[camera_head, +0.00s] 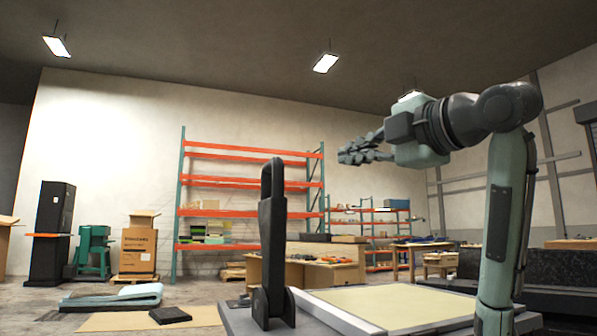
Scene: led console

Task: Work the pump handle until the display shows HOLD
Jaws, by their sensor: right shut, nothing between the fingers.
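The pump handle (272,240) is a dark upright lever on a dark bracket, near the bottom middle of the head view. It stands nearly vertical at the left of a grey console (240,321) with a pale panel on top. My right gripper (345,154) is shut and empty. It is raised in the air to the right of the handle's top, pointing left and apart from it in the picture. No display reading shows in this view. My left gripper is not in view.
An orange and green shelving rack (180,205) stands behind. Workbenches (345,273) stand behind the console. The air around the handle's upper end looks free.

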